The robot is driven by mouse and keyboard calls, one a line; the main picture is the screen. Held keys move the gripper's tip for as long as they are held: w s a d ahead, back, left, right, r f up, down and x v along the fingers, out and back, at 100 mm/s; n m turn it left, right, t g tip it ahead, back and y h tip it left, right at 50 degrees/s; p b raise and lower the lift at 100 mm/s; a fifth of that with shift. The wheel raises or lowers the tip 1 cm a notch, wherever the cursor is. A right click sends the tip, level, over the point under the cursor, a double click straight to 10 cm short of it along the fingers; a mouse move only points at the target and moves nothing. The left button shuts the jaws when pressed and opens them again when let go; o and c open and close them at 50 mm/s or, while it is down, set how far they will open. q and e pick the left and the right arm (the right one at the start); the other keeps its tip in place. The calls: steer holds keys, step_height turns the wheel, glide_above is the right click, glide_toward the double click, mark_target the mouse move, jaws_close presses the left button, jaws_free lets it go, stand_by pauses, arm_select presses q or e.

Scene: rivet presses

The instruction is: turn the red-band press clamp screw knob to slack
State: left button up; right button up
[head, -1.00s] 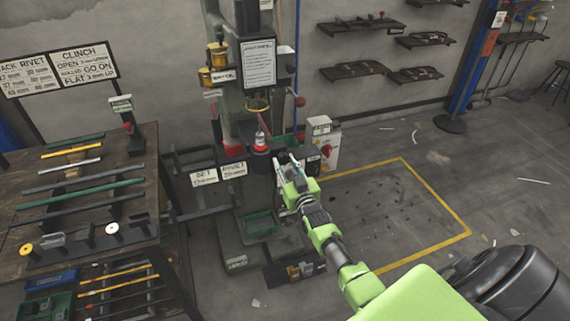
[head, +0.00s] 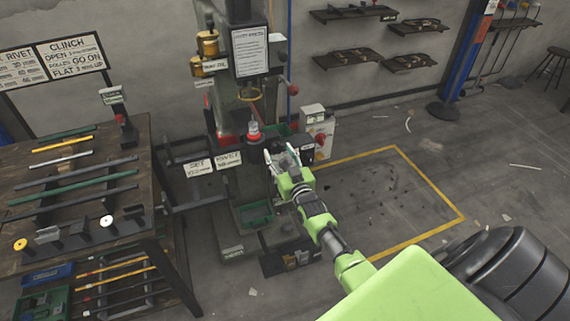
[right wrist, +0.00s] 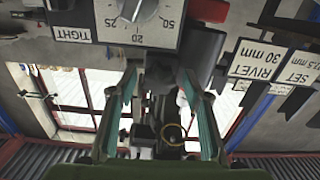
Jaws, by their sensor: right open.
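The rivet press (head: 250,100) stands in the middle of the head view, with a red band (head: 253,136) around its lower tool. My right gripper (head: 282,154) is open and empty, just right of and below that band, in front of the press column. My left gripper is not in view.
A workbench (head: 75,190) with bars stands at the left. "SET" and "RIVET" signs (head: 213,163) stick out left of the press. A white box with a red knob (head: 320,139) stands close right of it. Yellow-marked floor (head: 380,200) at the right is largely clear.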

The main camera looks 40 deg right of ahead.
steer(key=v, duration=1.1)
steer(key=shift+s, duration=0.3)
steer(key=shift+a, duration=0.15)
